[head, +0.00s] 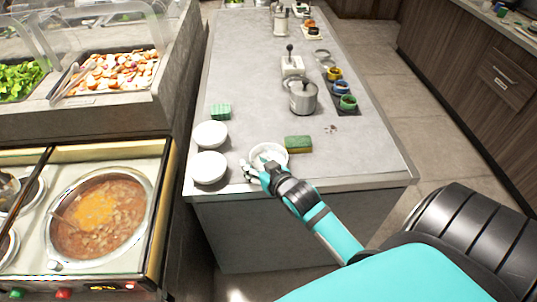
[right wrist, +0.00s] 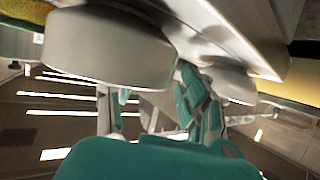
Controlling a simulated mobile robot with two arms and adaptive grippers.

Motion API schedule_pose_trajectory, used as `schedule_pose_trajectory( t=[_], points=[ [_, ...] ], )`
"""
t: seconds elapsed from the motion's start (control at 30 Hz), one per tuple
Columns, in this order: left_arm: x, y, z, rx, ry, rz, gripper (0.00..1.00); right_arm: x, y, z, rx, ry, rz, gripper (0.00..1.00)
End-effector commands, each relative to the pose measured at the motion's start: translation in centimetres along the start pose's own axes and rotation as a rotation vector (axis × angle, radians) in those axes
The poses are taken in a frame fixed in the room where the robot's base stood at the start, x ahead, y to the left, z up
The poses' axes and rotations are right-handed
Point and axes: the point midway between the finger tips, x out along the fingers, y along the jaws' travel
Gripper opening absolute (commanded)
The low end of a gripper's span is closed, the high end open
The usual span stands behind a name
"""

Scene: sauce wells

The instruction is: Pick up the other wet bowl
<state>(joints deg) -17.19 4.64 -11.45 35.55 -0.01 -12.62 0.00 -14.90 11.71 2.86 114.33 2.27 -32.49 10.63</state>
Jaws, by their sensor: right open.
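Three white bowls stand near the front left of the grey counter. One bowl (head: 268,153) is at my right gripper (head: 258,170); the other two, a back bowl (head: 210,134) and a front bowl (head: 209,168), stand to its left. The right gripper is open, its fingers at the near left rim of the right bowl; whether they touch it is unclear. In the right wrist view a large pale bowl side (right wrist: 105,48) fills the upper left, with teal finger parts (right wrist: 190,100) beside it. I cannot tell which bowls are wet. My left gripper is not in view.
A green-and-yellow sponge (head: 299,144) lies right of the right bowl; a green-and-white block (head: 220,112) lies behind the left bowls. A steel pot (head: 303,98) and sauce cups (head: 348,102) stand farther back. A soup well (head: 103,218) is at left.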

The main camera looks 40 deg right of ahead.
Motion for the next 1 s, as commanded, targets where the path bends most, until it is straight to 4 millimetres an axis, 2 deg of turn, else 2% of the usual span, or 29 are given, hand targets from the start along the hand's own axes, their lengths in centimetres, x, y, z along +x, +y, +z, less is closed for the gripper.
schedule_pose_trajectory(
  t=[0.1, 0.3, 0.6, 0.67, 1.0],
  points=[
    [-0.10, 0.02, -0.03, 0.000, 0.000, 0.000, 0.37, 0.72, -0.03, -0.04, -0.001, 0.001, -0.001, 0.44],
    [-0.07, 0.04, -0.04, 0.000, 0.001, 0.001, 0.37, 0.75, -0.02, 0.03, -0.001, 0.001, -0.001, 0.44],
    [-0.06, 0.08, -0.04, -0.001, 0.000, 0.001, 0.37, 0.72, 0.00, 0.03, -0.001, 0.000, 0.000, 0.06],
    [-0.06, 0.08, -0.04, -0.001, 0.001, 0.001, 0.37, 0.72, 0.01, 0.03, -0.001, 0.000, 0.000, 0.00],
    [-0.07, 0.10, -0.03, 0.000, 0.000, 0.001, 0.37, 0.71, 0.01, -0.02, -0.001, 0.001, 0.000, 0.00]
  ],
)
